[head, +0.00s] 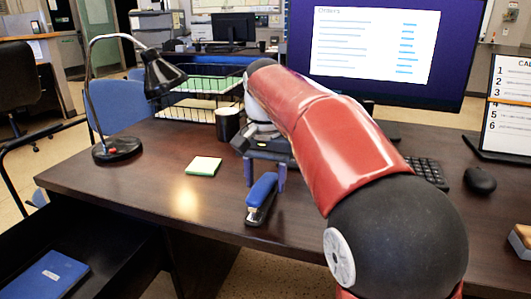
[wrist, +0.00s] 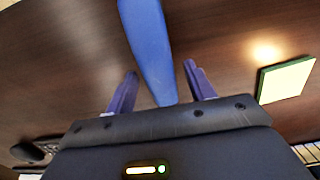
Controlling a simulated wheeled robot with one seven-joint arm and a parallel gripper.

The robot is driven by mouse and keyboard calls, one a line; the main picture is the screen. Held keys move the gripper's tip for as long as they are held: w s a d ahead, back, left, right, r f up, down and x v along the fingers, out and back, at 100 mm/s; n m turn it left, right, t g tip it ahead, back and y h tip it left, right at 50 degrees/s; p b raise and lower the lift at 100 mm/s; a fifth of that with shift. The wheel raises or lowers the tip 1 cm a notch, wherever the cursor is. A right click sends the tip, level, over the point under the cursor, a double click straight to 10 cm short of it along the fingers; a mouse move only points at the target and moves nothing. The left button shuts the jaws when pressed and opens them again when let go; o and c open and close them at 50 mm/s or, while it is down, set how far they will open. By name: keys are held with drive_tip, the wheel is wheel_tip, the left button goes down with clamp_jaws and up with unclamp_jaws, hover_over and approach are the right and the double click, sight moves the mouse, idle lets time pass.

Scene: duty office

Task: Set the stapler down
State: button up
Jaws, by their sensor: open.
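The blue and black stapler (head: 261,198) rests on the dark wooden desk (head: 150,180), close to its front edge, left of the middle. My gripper (head: 265,185) is open, with its two fingers at the stapler's far end. In the wrist view the stapler's blue top (wrist: 148,45) runs lengthwise in toward the gap between the open fingers (wrist: 160,85), and clear space shows on both sides of it. My red arm reaches in from the lower right and covers part of the desk behind.
A sticky note pad (head: 204,166) lies left of the stapler. A desk lamp (head: 118,150), dark cup (head: 228,123) and wire tray (head: 200,90) stand farther back. A keyboard (head: 427,172) and mouse (head: 480,181) are right. An open drawer (head: 110,262) holds a blue book (head: 45,276).

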wheel_tip(320, 180, up, 11)
drive_tip(key=p, duration=0.3)
drive_tip(key=shift+f, duration=0.1)
